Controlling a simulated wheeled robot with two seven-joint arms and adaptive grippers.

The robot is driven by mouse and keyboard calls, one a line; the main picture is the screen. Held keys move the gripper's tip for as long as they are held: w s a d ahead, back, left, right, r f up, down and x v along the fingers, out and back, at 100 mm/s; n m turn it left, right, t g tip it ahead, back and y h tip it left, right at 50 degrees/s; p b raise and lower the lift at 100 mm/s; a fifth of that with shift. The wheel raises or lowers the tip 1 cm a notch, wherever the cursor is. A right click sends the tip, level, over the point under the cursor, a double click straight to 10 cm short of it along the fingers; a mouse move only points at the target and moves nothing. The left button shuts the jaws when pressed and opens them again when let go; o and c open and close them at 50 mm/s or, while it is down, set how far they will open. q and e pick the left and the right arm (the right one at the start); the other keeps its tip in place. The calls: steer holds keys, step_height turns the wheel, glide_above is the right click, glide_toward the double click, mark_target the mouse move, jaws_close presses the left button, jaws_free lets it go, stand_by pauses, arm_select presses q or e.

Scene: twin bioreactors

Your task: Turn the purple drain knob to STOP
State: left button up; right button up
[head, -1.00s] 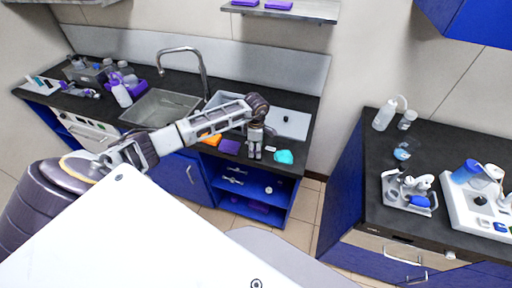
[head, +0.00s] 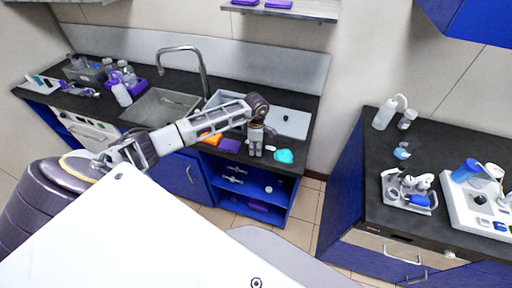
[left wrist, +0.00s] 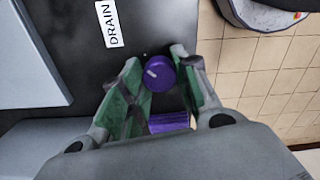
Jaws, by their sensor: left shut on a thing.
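The purple drain knob (left wrist: 160,74) sits on the dark countertop edge in the left wrist view, with a pale mark on its top. The white DRAIN label (left wrist: 109,24) lies above and left of it. My left gripper (left wrist: 164,88) points down and is shut on the knob, with a green-padded finger on each side. In the head view my left gripper (head: 255,151) stands at the counter's front edge and hides the knob. My right gripper is not in view.
A teal item (head: 284,156) lies just right of the left gripper. The sink (head: 160,107) with a tall faucet is behind. Open blue shelves (head: 250,188) are below.

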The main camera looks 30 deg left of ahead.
arm_select(q)
steer(key=shift+n, duration=0.4)
steer(key=n+b, duration=0.1)
steer(key=n, duration=0.2)
steer(key=shift+n+b, duration=0.3)
steer(key=shift+b, duration=0.05)
steer(key=n+b, duration=0.1)
steer(key=n, duration=0.3)
steer(key=n+b, duration=0.1)
steer(key=n, duration=0.8)
steer(key=shift+n, duration=0.4)
